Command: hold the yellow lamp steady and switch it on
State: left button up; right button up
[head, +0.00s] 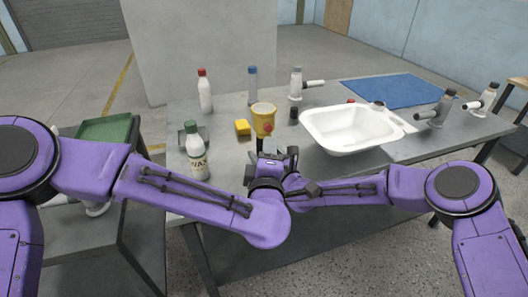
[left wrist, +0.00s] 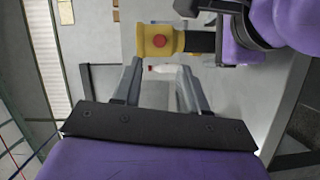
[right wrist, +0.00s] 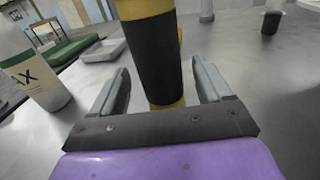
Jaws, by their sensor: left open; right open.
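In the head view both grippers overlap and hide the lamp's lower part.
A white-and-green bottle (head: 197,155) and a yellow sponge (head: 242,127) stand left of the lamp. A white basin (head: 318,124) is on the right, with a blue mat (head: 395,90) behind. A red-capped bottle (head: 205,95) stands farther back.

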jog(key=shift+x, duration=0.9)
jog(key=c, duration=1.2)
pick_arm(q)
grip_shut()
pick_arm(e)
jog(key=shift+o, duration=0.2)
